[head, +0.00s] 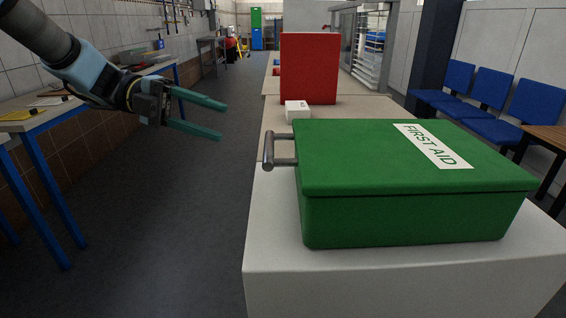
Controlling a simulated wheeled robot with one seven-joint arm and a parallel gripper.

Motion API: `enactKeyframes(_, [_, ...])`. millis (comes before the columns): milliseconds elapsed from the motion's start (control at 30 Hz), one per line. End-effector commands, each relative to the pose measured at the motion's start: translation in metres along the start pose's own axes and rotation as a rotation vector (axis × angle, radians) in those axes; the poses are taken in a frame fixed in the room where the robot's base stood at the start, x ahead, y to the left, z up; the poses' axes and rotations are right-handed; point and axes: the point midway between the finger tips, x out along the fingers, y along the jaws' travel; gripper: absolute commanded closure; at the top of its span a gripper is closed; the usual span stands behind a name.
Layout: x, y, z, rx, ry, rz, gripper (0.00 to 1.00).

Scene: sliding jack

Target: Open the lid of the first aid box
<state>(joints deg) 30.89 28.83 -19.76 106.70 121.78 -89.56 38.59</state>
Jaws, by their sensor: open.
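The green first aid box (400,219) stands near the front of a pale counter. Its lid (350,160) is closed and has a white label reading FIRST AID. A grey metal bar handle (268,151) sticks out from the left side of the box. My gripper (224,120) is open and empty, in the air to the left of the box and above the floor. Its teal fingers point right, towards the handle side, and are clear of the box and handle.
The pale counter (262,225) runs away from me. A red box (309,70) and a small white box (297,109) stand on it behind the first aid box. A blue-legged table (40,118) is at the left, blue chairs (490,90) at the right. The floor between table and counter is free.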

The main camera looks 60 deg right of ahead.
Motion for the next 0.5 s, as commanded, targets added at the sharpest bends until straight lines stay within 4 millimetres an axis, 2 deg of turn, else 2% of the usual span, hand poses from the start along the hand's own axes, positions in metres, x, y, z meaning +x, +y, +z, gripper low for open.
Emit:
enactKeyframes(100, [0.006, 0.003, -0.013, 0.033, 0.1, 0.01, 0.51])
enactKeyframes(267, [0.018, 0.002, -0.018, 0.038, 0.12, 0.01, 0.51])
enactKeyframes(500, [0.061, 0.002, -0.024, 0.034, 0.12, 0.01, 0.51])
